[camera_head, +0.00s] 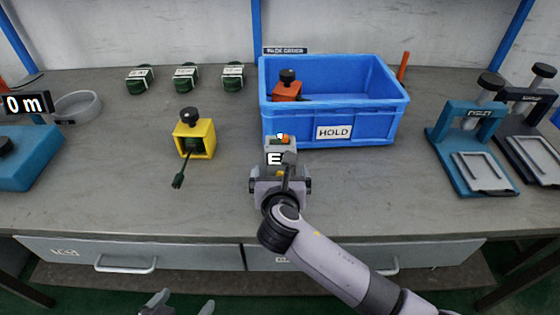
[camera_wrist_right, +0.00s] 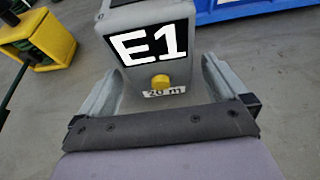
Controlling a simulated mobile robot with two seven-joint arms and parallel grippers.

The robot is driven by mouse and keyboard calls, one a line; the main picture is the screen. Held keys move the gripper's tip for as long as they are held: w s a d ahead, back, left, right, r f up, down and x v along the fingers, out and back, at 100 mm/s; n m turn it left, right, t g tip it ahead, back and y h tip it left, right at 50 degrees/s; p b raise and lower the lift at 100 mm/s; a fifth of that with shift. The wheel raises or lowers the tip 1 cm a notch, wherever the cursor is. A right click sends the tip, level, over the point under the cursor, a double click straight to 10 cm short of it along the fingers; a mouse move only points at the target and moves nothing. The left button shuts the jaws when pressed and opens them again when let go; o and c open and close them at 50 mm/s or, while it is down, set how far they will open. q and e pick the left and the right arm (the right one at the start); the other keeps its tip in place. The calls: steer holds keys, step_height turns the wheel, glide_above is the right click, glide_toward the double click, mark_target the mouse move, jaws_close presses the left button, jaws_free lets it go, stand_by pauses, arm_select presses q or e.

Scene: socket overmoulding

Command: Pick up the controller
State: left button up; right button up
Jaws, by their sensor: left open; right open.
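The controller (camera_head: 281,145) is a grey box with a black "E" label, standing on the bench in front of the blue bin. In the right wrist view the controller (camera_wrist_right: 148,42) shows "E1", a yellow button and a "20 m" tag. My right gripper (camera_head: 281,172) is at its near side and is open. In the wrist view my right gripper (camera_wrist_right: 160,82) has one finger on each side of the controller's lower part; contact cannot be told. My left gripper (camera_head: 181,304) is open and empty at the bottom edge, away from the controller.
The blue HOLD bin (camera_head: 385,122), with an orange clamp (camera_head: 286,91) inside, stands behind the controller. A yellow clamp (camera_head: 209,141) with a green cable stands left. Several green coils (camera_head: 186,78) lie at the back. Teal (camera_head: 462,150) and dark (camera_head: 531,150) presses stand right.

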steer(key=shift+w+f, duration=0.2)
steer(key=shift+w, duration=0.35)
steer(key=c, duration=1.1)
steer(key=shift+r, duration=0.5)
step_height(320, 180, up, 19)
steer(key=p, duration=0.3)
steer(key=shift+p, duration=0.35)
